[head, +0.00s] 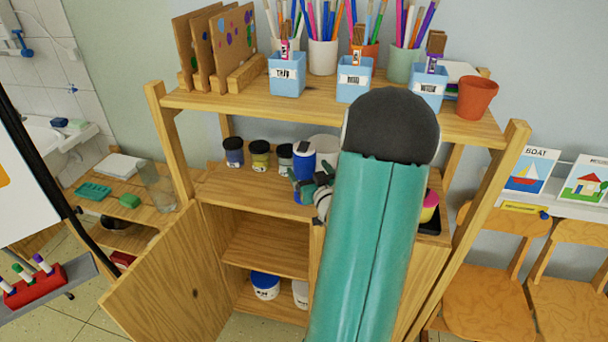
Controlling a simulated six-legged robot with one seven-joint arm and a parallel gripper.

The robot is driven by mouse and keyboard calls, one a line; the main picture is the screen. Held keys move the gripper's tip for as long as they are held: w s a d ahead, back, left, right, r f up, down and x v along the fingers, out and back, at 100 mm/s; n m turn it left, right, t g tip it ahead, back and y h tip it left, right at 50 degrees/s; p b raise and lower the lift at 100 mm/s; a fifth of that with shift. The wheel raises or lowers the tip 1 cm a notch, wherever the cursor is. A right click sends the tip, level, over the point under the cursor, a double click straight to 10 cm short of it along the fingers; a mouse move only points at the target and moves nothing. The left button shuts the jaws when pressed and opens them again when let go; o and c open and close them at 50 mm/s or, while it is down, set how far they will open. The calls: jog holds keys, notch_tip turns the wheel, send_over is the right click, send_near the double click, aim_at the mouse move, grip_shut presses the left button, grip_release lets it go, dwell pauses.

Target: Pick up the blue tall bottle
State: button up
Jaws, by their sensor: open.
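The blue tall bottle (305,164) stands upright on the middle shelf of the wooden cabinet, with a white top. My gripper (309,184) is at the bottle's front, its small dark and green fingers at about the bottle's mid-height and overlapping it in the picture. The gripper is open. I cannot tell whether the fingers touch the bottle or lie fully around it. My own large teal arm covers the right part of the shelf and hides part of my wrist.
Several small jars (260,155) stand left of the bottle, and a white container (324,144) is behind it. The cabinet door (165,275) hangs open at lower left. The top shelf (220,104) above holds pencil cups, boards and a clay pot (476,98). Chairs (500,255) stand at right.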

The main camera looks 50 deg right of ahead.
jog(key=x, duration=0.7)
jog(key=shift+s+d+f, duration=0.1)
jog(key=c, duration=1.5)
